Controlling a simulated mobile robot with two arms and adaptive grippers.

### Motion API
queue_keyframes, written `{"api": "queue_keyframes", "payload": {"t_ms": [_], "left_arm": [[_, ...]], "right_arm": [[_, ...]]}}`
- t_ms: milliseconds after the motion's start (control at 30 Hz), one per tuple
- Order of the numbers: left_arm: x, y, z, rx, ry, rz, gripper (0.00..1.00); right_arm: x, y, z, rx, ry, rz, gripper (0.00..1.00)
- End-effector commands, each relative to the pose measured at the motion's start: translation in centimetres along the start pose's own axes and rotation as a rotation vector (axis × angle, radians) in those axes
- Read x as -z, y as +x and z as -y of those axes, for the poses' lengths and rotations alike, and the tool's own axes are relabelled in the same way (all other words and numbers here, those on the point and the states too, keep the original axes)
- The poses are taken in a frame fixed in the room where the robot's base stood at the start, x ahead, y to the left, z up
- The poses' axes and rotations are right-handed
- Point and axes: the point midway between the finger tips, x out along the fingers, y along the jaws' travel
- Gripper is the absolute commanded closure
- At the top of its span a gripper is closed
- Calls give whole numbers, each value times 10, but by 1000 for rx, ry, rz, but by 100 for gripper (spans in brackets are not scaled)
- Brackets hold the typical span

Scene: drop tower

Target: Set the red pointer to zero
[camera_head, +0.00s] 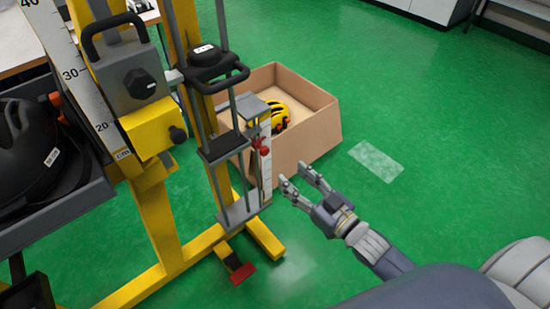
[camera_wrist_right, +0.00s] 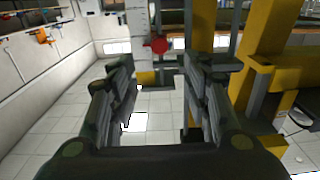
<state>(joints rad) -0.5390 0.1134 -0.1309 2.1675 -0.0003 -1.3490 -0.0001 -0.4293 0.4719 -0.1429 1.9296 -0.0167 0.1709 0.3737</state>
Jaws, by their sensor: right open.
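The red pointer (camera_head: 264,149) sits on a narrow white scale (camera_head: 266,172) at the right side of the yellow and grey drop tower. In the right wrist view the pointer shows as a red round knob (camera_wrist_right: 159,46) beside the white scale (camera_wrist_right: 139,22). My right gripper (camera_head: 293,176) is open and empty, lower and to the right of the pointer in the head view. In the right wrist view the pointer lies beyond the open fingers (camera_wrist_right: 157,82), between and slightly above them, apart from both. The scale's marks there are too small to read. My left gripper is not in view.
A cardboard box (camera_head: 318,130) with a yellow helmet (camera_head: 280,115) stands behind the tower's scale. A grey block with a handle (camera_head: 130,75) and a large scale (camera_head: 75,70) are at left. The tower's yellow feet (camera_head: 265,238) spread below. Green floor is clear at right.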

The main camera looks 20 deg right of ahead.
Motion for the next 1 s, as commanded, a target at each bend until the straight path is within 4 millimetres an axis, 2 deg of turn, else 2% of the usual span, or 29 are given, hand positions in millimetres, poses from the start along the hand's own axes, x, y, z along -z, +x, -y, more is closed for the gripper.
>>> {"api": "queue_keyframes", "payload": {"t_ms": [133, 267, 400, 700, 1000], "left_arm": [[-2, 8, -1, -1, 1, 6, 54], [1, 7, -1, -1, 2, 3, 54], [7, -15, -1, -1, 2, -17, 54], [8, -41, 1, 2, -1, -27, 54], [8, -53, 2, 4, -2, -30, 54]], "right_arm": [[1, 1, 0, -1, 0, 0, 56], [0, 15, 0, 0, 0, -1, 56], [0, 39, 0, 0, -1, -2, 56], [0, 88, 0, 0, 0, -2, 56], [0, 106, 0, 0, 0, 2, 56]]}}
